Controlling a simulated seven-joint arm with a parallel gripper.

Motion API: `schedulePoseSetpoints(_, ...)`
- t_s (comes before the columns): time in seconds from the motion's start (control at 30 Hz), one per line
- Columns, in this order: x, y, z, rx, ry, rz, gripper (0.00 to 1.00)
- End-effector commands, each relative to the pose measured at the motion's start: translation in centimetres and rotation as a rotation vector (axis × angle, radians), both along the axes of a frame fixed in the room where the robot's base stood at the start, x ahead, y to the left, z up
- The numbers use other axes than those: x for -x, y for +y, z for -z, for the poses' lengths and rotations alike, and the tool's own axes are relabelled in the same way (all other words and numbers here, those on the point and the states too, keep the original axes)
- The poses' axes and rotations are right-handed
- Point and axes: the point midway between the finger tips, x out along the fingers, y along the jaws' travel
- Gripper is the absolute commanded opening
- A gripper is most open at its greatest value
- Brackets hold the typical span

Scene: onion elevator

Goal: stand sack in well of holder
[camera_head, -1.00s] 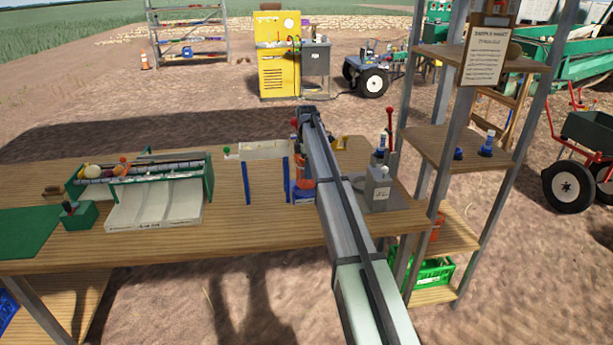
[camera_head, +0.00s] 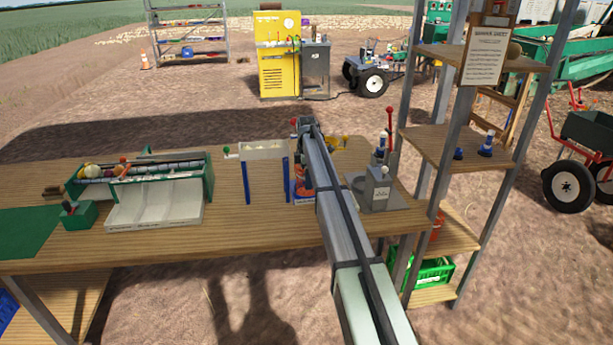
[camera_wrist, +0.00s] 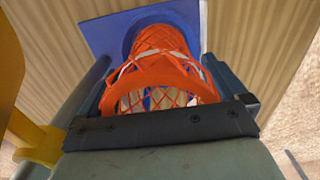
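The orange net sack (camera_wrist: 160,72) is upright, its open mouth towards the wrist camera. The blue holder (camera_wrist: 108,32), a square base with a round well, is beneath it on the table. The sack's lower end lines up with the well; I cannot tell how deep it sits. My gripper (camera_wrist: 160,88) has a dark finger on each side of the sack, close against its upper part, and appears shut on it. In the head view my arm partly hides the sack (camera_head: 299,176) and the holder (camera_head: 303,195).
A white trough on blue legs (camera_head: 263,152) stands just left of the holder. A grey device with a red-knobbed lever (camera_head: 378,188) stands to the right. A green-framed sorter with white trays (camera_head: 155,202) is further left. The table front is clear.

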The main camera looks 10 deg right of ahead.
Motion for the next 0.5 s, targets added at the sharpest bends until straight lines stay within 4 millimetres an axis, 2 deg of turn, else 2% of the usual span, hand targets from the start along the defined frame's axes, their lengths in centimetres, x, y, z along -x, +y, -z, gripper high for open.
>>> schedulePoseSetpoints(0.27, 0.0, 0.0, -0.2, 0.0, 0.0, 0.0, 1.0)
schedulePoseSetpoints(0.37, 0.0, 0.0, -0.8, 0.0, 0.0, 0.0, 1.0)
schedulePoseSetpoints(0.5, -0.1, 0.0, -2.8, 0.0, -0.002, 0.0, 1.0)
